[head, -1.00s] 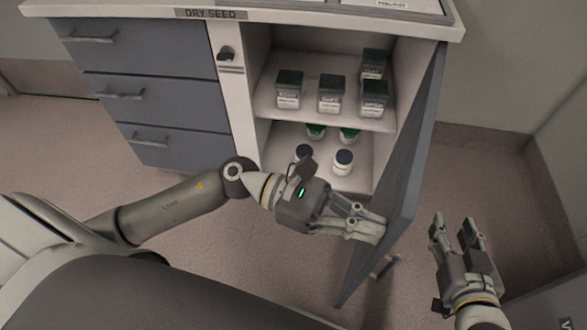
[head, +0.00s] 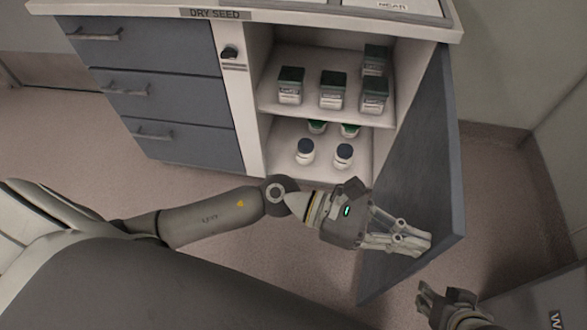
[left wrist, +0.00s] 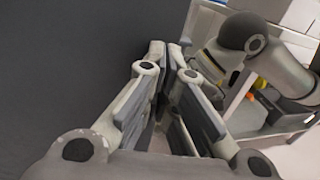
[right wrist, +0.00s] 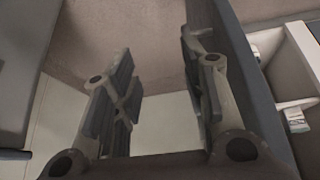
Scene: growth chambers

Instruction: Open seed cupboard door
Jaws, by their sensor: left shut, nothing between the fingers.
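The seed cupboard (head: 255,120) has a "DRY SEED" label on its top edge. Its dark grey door (head: 425,140) stands wide open, swung out to the right, with its inner face showing. My left gripper (head: 428,244) is shut and empty, its fingers against or very close to the lower inner face of the door; contact is unclear. In the left wrist view the shut fingers (left wrist: 165,75) lie beside a dark surface. My right gripper (head: 428,290) is low, outside the door, with its fingers apart and empty; they also show in the right wrist view (right wrist: 160,80). The door handle is hidden.
Dark-lidded jars (head: 332,90) stand on the upper shelf, and white bottles (head: 305,152) and green-lidded jars on the lower one. Grey drawers (head: 155,95) are left of the opening. A grey cabinet (head: 540,300) stands at the lower right. Floor is clear at left.

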